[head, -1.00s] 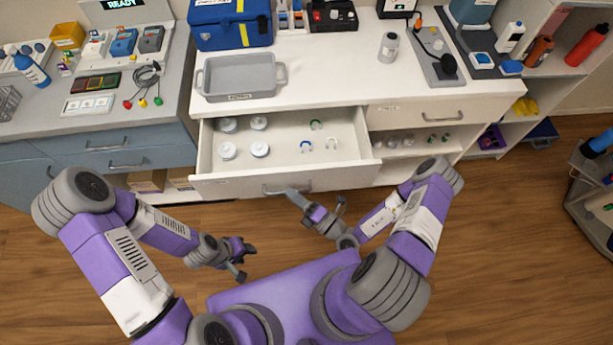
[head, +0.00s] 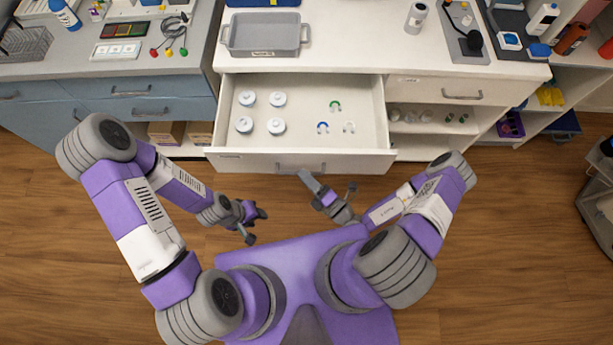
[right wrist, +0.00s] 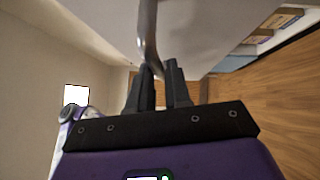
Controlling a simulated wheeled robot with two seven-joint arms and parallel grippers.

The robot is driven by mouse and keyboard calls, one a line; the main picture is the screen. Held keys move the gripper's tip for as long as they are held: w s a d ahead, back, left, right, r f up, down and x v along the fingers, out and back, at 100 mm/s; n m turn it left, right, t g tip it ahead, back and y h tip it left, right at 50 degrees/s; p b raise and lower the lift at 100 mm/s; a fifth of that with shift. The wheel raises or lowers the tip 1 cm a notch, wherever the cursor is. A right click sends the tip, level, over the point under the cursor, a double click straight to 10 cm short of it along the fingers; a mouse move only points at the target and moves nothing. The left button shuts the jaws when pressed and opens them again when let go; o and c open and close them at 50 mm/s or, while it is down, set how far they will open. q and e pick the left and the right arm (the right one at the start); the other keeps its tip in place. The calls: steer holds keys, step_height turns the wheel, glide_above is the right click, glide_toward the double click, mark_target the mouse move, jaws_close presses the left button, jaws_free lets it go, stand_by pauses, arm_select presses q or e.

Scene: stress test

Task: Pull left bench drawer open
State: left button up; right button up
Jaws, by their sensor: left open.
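The left bench drawer (head: 230,163) under the white worktop is pulled well out, and its inside shows from above. It holds several white round jars (head: 244,125) at the left and small green, blue and white horseshoe-shaped pieces (head: 322,128) at the right. My right gripper (head: 304,175) is at the drawer's front handle (head: 285,168). In the right wrist view the fingers (right wrist: 160,78) are close together with the grey handle bar (right wrist: 147,30) between them. My left gripper (head: 256,220) is open and empty, in front of the drawer, over the floor.
A grey tray (head: 234,52) stands on the worktop above the drawer. A second, closed drawer (head: 420,86) is to the right, above an open shelf. Blue-fronted cabinets (head: 100,108) are at the left. The wooden floor (head: 50,240) is clear at the left.

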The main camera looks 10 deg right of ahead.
steer(key=o, duration=0.3)
steer(key=v, duration=0.7)
steer(key=shift+s+d, duration=0.15)
steer(key=shift+s, duration=0.1)
stand_by(0.3)
